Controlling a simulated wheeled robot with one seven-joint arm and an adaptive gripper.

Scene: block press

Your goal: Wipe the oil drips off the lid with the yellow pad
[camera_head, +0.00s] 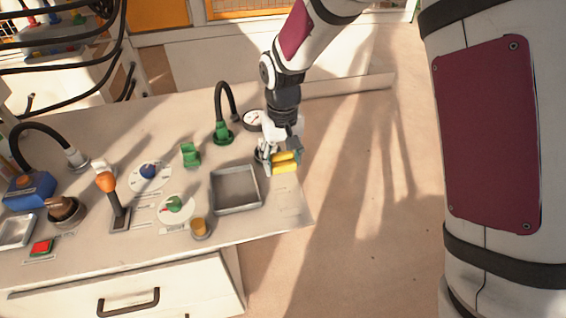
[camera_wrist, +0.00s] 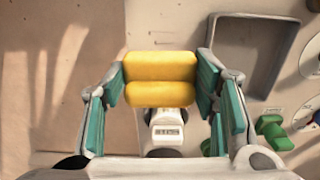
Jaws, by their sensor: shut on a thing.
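The yellow pad (camera_head: 286,167) is between the fingers of my gripper (camera_head: 278,158), near the right edge of the bench (camera_head: 300,215). In the wrist view the pad (camera_wrist: 161,67) shows as two yellow rolls side by side, with the teal fingertips of my gripper (camera_wrist: 162,80) against its ends. The pad hides part of a white device with a small display (camera_wrist: 168,131) below it. I cannot make out a lid or any oil drips in either view.
An empty grey tray (camera_head: 235,208) lies just left of my gripper. Open floor lies right of the bench.

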